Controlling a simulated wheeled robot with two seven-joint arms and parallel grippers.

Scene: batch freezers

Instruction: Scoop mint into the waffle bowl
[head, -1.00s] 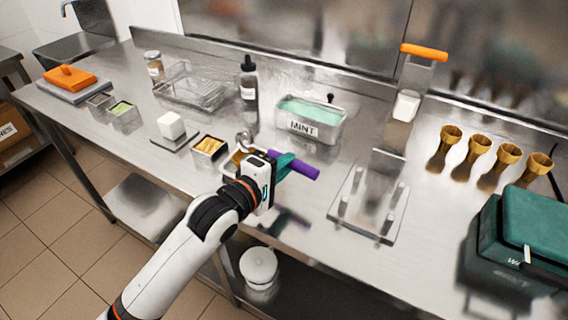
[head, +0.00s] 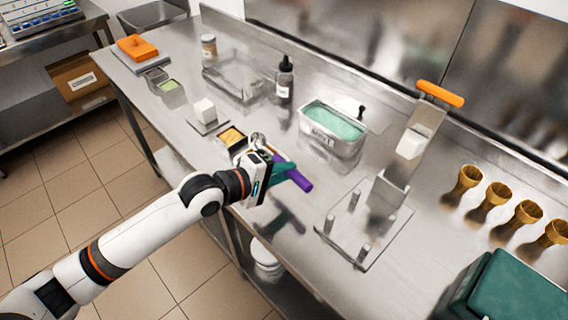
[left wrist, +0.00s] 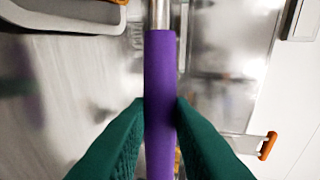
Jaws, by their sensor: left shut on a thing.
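My left gripper (head: 281,172) is shut on the purple handle of a scoop (head: 299,181), held above the front of the steel table. In the left wrist view the green fingers (left wrist: 160,118) press both sides of the purple handle (left wrist: 160,75), and a metal shaft runs on from it. The scoop's metal head (head: 258,140) shows just behind the gripper. The mint tub (head: 333,130), a metal pan filled with pale green and labelled MINT, stands behind and to the right of the gripper. Several waffle cups (head: 468,178) stand in a row at the right. My right gripper is not in view.
A clear stand with posts (head: 362,228) is right of the gripper. An orange-handled metal dispenser (head: 440,93) stands behind it. A dark bottle (head: 285,80), a small yellow-filled container (head: 232,137) and a white block on a scale (head: 204,110) are left. A green box (head: 515,290) fills the lower right.

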